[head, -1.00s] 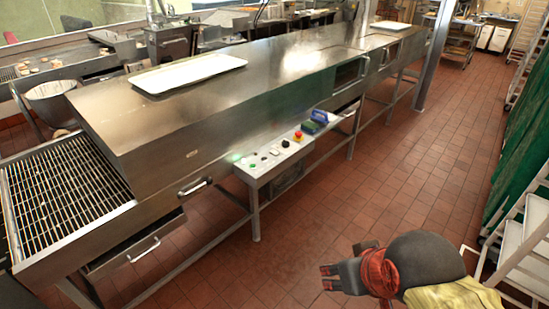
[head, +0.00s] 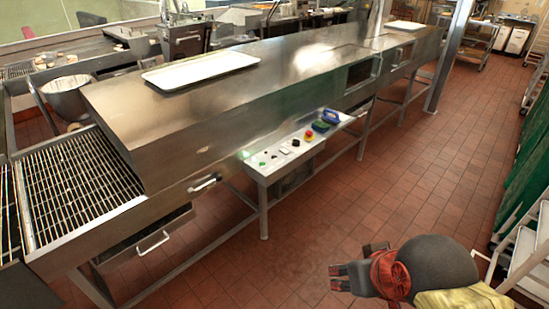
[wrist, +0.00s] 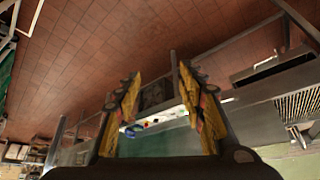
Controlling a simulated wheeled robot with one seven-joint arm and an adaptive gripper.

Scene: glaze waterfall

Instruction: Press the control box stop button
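The control box (head: 286,154) is a pale panel with several buttons on the front side of the long steel machine. A red stop button on a yellow base (head: 309,135) sits toward its right end. In the wrist view the control box (wrist: 165,122) shows small and upside down between the fingers; single buttons are hard to tell there. My gripper (head: 338,277) is at the lower right of the head view, over the floor and well apart from the box. In the wrist view its two fingers (wrist: 158,105) stand apart with nothing between them.
The long steel machine (head: 250,110) has a wire conveyor (head: 75,185) at its left end and a white tray (head: 200,70) on top. A blue-handled item (head: 330,116) lies beside the stop button. Tiled floor (head: 400,190) is clear between my gripper and the machine. White racks (head: 525,255) stand at the right.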

